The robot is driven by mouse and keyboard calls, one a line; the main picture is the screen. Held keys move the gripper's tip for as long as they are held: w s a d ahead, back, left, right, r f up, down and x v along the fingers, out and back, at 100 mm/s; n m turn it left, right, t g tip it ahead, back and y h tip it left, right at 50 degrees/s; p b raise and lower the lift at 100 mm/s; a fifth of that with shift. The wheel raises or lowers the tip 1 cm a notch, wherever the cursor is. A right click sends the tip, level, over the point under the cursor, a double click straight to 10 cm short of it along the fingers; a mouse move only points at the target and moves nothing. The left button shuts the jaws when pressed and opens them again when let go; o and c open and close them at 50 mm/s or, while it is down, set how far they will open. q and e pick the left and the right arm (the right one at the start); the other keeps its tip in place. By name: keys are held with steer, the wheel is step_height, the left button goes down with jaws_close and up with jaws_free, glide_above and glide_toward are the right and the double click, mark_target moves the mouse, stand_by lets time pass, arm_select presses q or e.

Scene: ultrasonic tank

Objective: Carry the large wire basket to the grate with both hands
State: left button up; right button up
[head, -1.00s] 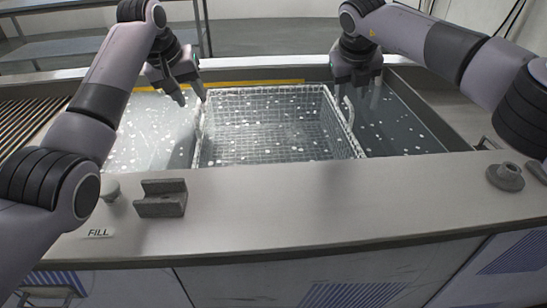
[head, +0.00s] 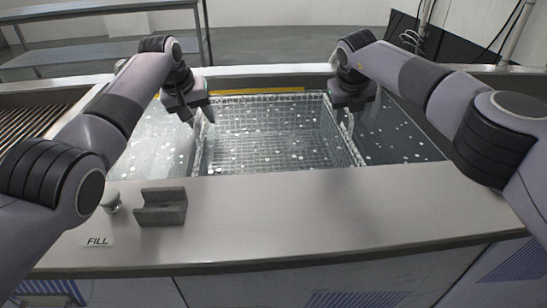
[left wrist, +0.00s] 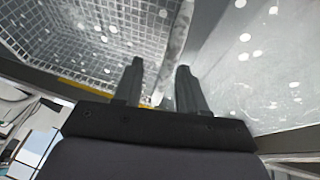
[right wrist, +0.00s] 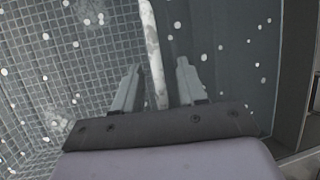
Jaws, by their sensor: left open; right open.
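The large wire basket (head: 265,140) sits in the liquid-filled tank in the head view, with a handle on its left and right sides. My left gripper (head: 200,113) is open at the basket's left side. In the left wrist view the open left fingers (left wrist: 160,85) point along the basket's side bar (left wrist: 178,45), with the mesh to the left. My right gripper (head: 352,108) is at the basket's right side, by its handle. In the right wrist view the right fingers (right wrist: 157,85) are open on either side of the pale handle bar (right wrist: 152,50). The grate (head: 30,118) is at the far left.
The steel counter (head: 330,205) runs along the front of the tank. A grey notched block (head: 161,207) and a small knob (head: 111,202) stand on it, near a FILL label (head: 97,241). A metal shelf (head: 100,45) stands behind. Floating white spots dot the tank.

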arm_select(q)
steer(key=shift+w+f, duration=0.25)
steer(key=shift+f, duration=0.35)
arm_select(e)
steer(key=shift+w+d+f, duration=0.1)
steer(key=shift+w+f, duration=0.15)
steer(key=shift+f, duration=0.35)
arm_select(q)
jaws_close()
arm_select(e)
jaws_close()
arm_select(q)
steer(key=shift+d, duration=0.1)
steer(key=shift+d, duration=0.15)
arm_select(e)
steer(key=shift+s+f, duration=0.1)
steer(key=shift+f, duration=0.05)
arm_select(q)
steer(key=shift+r, duration=0.2)
